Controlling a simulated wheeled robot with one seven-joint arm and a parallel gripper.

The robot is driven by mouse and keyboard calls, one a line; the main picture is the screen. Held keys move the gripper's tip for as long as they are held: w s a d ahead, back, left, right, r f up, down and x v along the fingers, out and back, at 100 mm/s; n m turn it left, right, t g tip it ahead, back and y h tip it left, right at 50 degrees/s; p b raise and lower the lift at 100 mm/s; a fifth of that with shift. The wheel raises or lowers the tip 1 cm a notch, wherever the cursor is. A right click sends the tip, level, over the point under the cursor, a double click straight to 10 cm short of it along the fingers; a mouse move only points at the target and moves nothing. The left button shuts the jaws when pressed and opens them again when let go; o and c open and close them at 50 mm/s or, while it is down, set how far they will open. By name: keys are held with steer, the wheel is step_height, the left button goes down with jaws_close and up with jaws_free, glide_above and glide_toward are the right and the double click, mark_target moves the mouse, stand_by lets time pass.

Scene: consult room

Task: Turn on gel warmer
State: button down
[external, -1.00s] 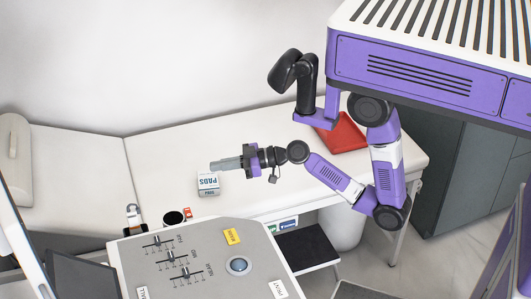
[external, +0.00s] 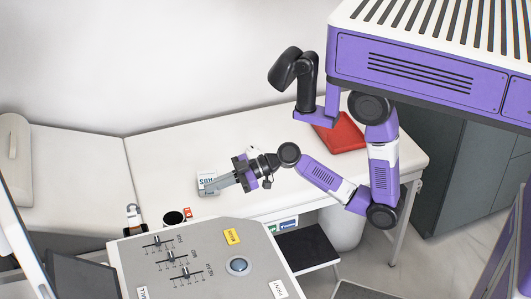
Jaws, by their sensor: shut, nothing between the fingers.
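A dark round well with a pale rim (external: 174,218) shows just behind the grey console; it may be the gel warmer, but its lower part is hidden by the console. A small red part (external: 187,212) sits at its right edge; I cannot tell whether it is a switch or how it is set. My gripper (external: 211,188) is shut and empty. It points left and slightly down over the white couch, above and right of the red part and apart from it. In the picture its fingers overlap the box of pads; contact is unclear.
The white and blue pads box (external: 207,178) is on the couch (external: 165,160). A small bottle (external: 133,216) is left of the well. The grey console (external: 205,262) with sliders and a round knob fills the front.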

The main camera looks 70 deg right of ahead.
steer(key=p, duration=0.1)
glide_above(186, 214)
steer(key=s+d, duration=0.1)
steer(key=d, duration=0.1)
steer(key=f, duration=0.1)
steer(key=shift+w+d+f, duration=0.15)
steer(key=shift+w+f, duration=0.05)
steer(key=shift+f, duration=1)
steer(key=shift+w+d+f, duration=0.15)
steer(key=shift+f, duration=1)
steer(key=shift+f, duration=0.1)
steer(key=shift+w+f+m+b, duration=0.1)
steer(key=shift+f+m+b, duration=0.2)
steer(key=shift+m+b, duration=0.15)
steer(key=shift+d+r, duration=0.1)
steer(key=shift+r, duration=0.05)
